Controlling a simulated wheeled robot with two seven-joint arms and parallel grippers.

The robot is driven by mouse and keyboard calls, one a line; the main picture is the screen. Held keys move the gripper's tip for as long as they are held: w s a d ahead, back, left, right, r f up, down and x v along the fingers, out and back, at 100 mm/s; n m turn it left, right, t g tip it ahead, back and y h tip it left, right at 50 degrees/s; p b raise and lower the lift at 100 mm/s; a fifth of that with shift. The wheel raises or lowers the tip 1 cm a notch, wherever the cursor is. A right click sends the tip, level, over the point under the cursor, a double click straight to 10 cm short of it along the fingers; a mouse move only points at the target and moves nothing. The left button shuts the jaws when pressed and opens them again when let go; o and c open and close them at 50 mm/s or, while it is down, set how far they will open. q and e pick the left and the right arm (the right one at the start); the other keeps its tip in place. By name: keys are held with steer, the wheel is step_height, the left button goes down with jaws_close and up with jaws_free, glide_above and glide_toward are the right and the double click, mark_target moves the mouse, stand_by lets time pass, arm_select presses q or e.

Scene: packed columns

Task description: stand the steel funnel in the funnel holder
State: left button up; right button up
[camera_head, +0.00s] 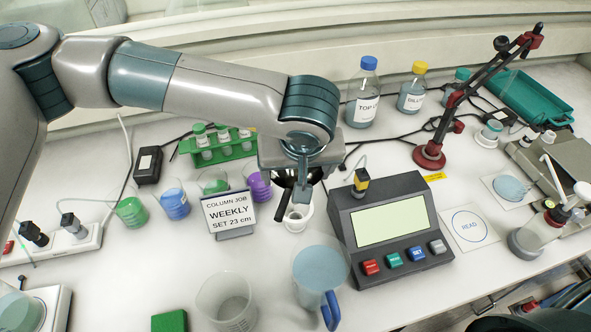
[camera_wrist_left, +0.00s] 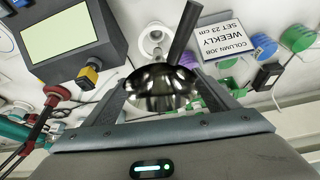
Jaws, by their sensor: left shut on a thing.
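My left gripper (camera_head: 303,192) is shut on the steel funnel, which is held in the air over the bench. In the left wrist view the funnel (camera_wrist_left: 160,90) is a dark, shiny bowl between the fingers (camera_wrist_left: 163,103), with a long dark bar sticking up and to the right. In the head view, the funnel (camera_head: 284,203) is mostly hidden by the gripper. A white round piece with an opening, apparently the funnel holder (camera_head: 296,220), stands just below the gripper. In the wrist view the holder (camera_wrist_left: 152,38) shows beyond the bowl, and I cannot tell whether they touch. My right gripper is not in view.
A grey console (camera_head: 392,232) stands close right of the holder, a sign (camera_head: 229,214) close left. A green tube rack (camera_head: 217,148) and capped bottles (camera_head: 362,100) are behind.

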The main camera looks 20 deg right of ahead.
arm_select(q)
steer(key=shift+f, duration=0.15)
steer(key=shift+f, duration=2.75)
steer(key=shift+f, duration=1.65)
steer(key=o, duration=1.5)
steer(key=shift+r, duration=0.1)
steer(key=v, duration=1.1)
steer(key=shift+s+r, duration=0.15)
steer(key=shift+r, duration=0.25)
